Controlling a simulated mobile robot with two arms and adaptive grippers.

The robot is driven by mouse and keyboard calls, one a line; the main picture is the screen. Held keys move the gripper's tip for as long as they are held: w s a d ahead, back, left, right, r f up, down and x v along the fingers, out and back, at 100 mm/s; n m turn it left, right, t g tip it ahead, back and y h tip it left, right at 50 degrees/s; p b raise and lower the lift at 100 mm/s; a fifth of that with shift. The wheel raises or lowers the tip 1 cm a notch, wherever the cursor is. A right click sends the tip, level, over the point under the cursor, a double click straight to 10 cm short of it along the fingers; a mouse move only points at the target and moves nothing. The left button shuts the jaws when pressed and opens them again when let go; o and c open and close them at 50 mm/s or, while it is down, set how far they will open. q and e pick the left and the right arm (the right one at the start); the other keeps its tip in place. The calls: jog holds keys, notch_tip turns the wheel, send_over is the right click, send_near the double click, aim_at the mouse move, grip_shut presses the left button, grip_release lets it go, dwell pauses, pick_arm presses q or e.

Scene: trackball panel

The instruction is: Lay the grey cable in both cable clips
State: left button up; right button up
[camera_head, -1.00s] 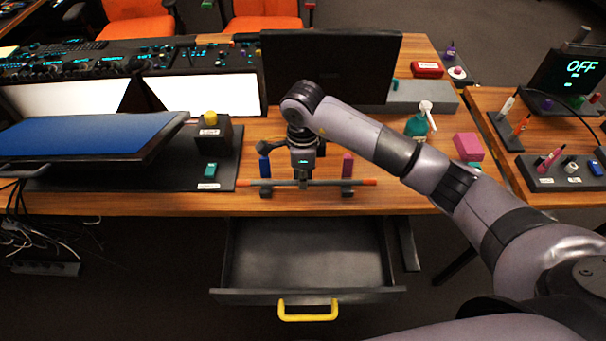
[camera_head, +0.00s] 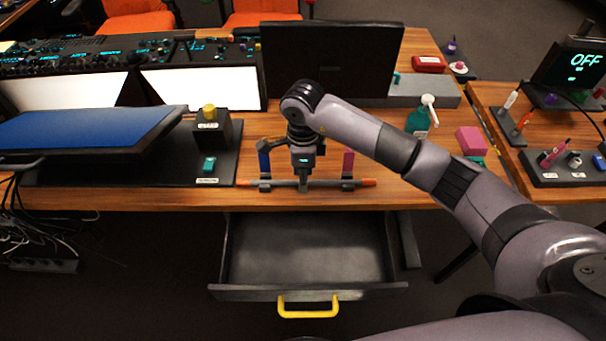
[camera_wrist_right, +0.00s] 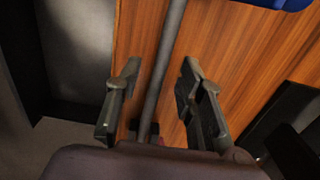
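The grey cable (camera_head: 325,184) has orange ends and lies left to right near the desk's front edge. It crosses the left clip (camera_head: 265,186), with a blue upright part (camera_head: 264,161), and the right clip (camera_head: 347,184), with a pink upright part (camera_head: 348,161). I cannot tell how deep it sits in either clip. My right gripper (camera_head: 303,184) points down at the cable's middle, between the clips. In the right wrist view the cable (camera_wrist_right: 158,75) runs between the fingers (camera_wrist_right: 160,95), with gaps on both sides; the gripper is open. My left gripper is not in view.
An open drawer (camera_head: 308,292) with a yellow handle juts out below the desk front. A black screen (camera_head: 330,60) stands behind the clips. A black plate with a yellow-knobbed box (camera_head: 209,125) lies left. A spray bottle (camera_head: 418,120) and pink block (camera_head: 470,140) stand right.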

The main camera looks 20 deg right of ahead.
jog(key=shift+r, duration=0.1)
notch_tip(320, 180, up, 12)
dwell(0.5)
